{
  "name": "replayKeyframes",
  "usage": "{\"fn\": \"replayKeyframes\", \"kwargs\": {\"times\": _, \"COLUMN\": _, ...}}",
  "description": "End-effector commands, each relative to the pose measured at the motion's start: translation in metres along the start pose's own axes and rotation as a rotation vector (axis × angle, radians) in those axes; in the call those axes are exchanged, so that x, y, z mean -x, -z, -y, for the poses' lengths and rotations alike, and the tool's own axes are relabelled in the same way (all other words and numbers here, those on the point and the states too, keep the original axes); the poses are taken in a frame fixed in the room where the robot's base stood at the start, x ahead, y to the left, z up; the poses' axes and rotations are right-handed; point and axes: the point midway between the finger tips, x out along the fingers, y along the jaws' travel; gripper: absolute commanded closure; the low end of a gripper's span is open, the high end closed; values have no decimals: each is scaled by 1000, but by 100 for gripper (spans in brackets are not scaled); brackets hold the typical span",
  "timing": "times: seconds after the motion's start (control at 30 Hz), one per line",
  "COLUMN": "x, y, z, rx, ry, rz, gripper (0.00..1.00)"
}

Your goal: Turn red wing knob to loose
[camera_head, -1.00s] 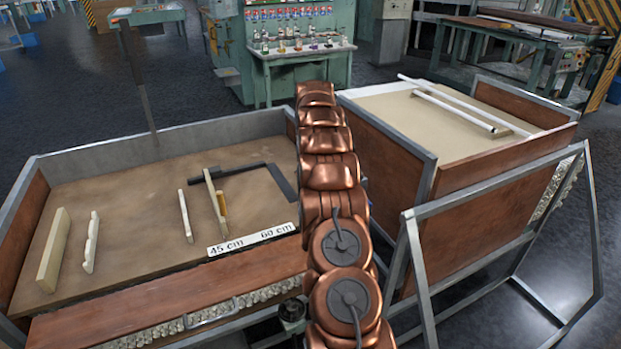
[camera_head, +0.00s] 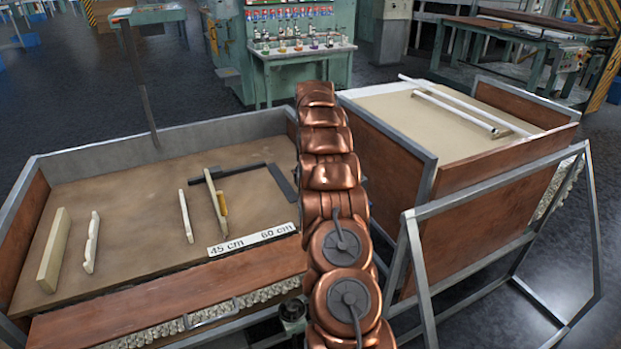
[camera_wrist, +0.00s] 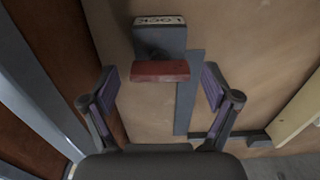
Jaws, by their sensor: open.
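The red wing knob (camera_wrist: 160,71) shows in the wrist view as a dark red bar, lying crosswise on a grey block with a plate (camera_wrist: 159,21) that reads "LOCK". My gripper (camera_wrist: 163,88) is open, with one finger left of the knob and the other right of it. I see a gap between each fingertip and the knob, and the knob is not gripped. In the head view my copper arm hides the knob and the gripper. A dark grey L-shaped bar (camera_head: 281,182) lies on the left bench, partly behind the arm.
The left bench (camera_head: 128,225) has raised walls and holds several pale strips, a yellow piece (camera_head: 222,204) and a "45 cm 60 cm" scale (camera_head: 250,240). A second bench (camera_head: 460,135) with white tubes and a grey frame (camera_head: 480,240) stand to the right.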

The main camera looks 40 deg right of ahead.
Motion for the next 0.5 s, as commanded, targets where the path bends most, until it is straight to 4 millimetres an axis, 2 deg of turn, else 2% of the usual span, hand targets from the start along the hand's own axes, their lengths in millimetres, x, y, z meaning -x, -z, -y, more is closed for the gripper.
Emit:
{"fn": "replayKeyframes", "kwargs": {"times": 0.17, "x": 10, "y": 1, "z": 0, "rx": 0, "ry": 0, "rz": -2, "gripper": 12}}
{"fn": "replayKeyframes", "kwargs": {"times": 0.5, "x": 51, "y": 2, "z": 0, "rx": 1, "ry": -2, "rz": -5, "gripper": 12}}
